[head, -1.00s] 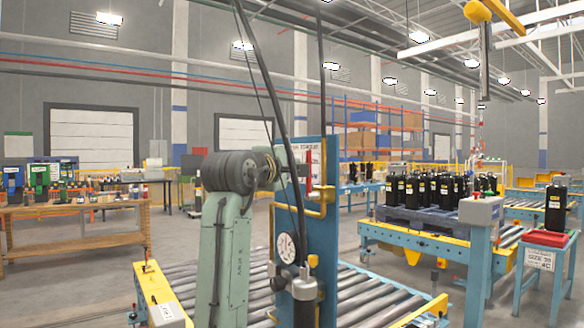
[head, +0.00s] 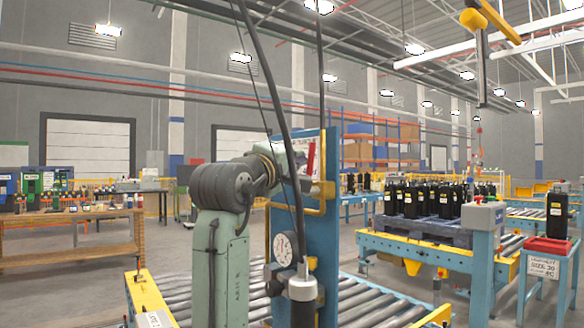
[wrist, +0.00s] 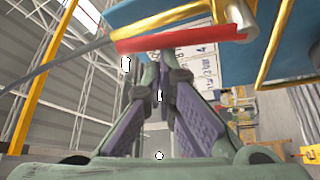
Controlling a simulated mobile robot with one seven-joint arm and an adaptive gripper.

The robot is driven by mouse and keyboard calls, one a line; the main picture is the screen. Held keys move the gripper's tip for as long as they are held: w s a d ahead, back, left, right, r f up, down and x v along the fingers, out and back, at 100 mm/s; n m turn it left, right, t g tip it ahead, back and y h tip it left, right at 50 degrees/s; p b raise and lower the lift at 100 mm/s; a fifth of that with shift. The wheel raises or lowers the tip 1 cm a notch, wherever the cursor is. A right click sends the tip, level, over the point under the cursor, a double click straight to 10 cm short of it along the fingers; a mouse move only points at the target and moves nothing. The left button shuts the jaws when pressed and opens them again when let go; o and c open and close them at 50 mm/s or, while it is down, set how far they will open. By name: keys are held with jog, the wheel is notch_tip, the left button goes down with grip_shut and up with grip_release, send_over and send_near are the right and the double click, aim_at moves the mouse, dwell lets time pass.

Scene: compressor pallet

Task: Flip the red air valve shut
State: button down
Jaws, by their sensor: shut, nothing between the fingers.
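The red valve handle (head: 311,157) stands nearly upright, slightly tilted, near the top of the blue post (head: 318,240). In the wrist view the red handle (wrist: 180,38) lies across the picture just beyond the fingertips, beside a yellow pipe (wrist: 276,40). My gripper (wrist: 158,62) is shut and empty, its purple-padded fingers meeting just below the handle in that picture. I cannot tell whether the tips touch it. In the head view the dark hose and post area partly hide the gripper beside the handle.
A dial gauge (head: 284,248) and a dark cylinder (head: 303,308) sit low on the post. A dark hose (head: 268,95) hangs in front of it. A roller conveyor (head: 370,295) lies behind. Black bottles (head: 425,198) stand on a pallet to the right.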

jog(key=s+d+f+m+h+b, duration=0.4)
jog(key=s+f+m+h+b, duration=0.1)
jog(key=m, duration=0.7)
jog(key=shift+s+d+f+m+g+h+b, duration=0.15)
jog(key=shift+s+f+m+g+h+b, duration=0.2)
jog(key=shift+h+b, duration=0.45)
jog(key=shift+r, duration=0.1)
